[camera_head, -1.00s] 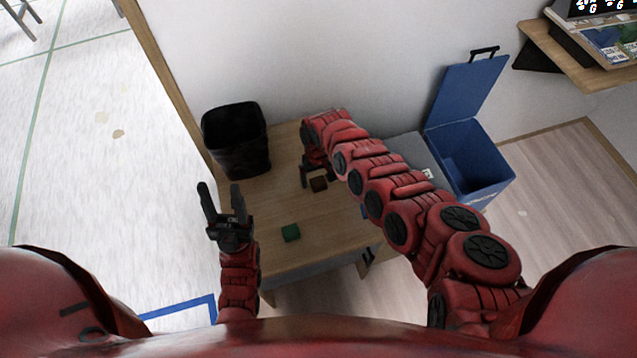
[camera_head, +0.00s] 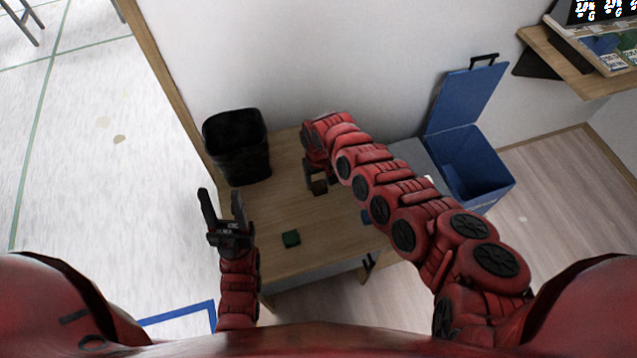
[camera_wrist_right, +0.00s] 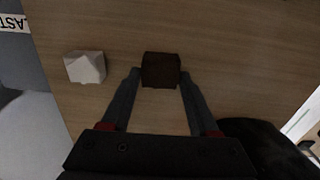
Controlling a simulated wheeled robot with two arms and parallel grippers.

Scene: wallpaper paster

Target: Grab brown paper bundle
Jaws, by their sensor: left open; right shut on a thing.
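The brown paper bundle (camera_head: 319,188) is a small dark block at the wooden table, below my right gripper (camera_head: 314,182) in the head view. In the right wrist view, the brown bundle (camera_wrist_right: 160,70) sits between the two fingertips of my right gripper (camera_wrist_right: 159,78), which is shut on it. I cannot tell whether it still touches the table. My left gripper (camera_head: 221,200) is open and empty, fingers pointing up in the picture, near the table's left edge.
A white bundle (camera_wrist_right: 85,67) shows in the wrist view. A black bin (camera_head: 236,150) stands at the back left, a blue lidded bin (camera_head: 482,165) at right.

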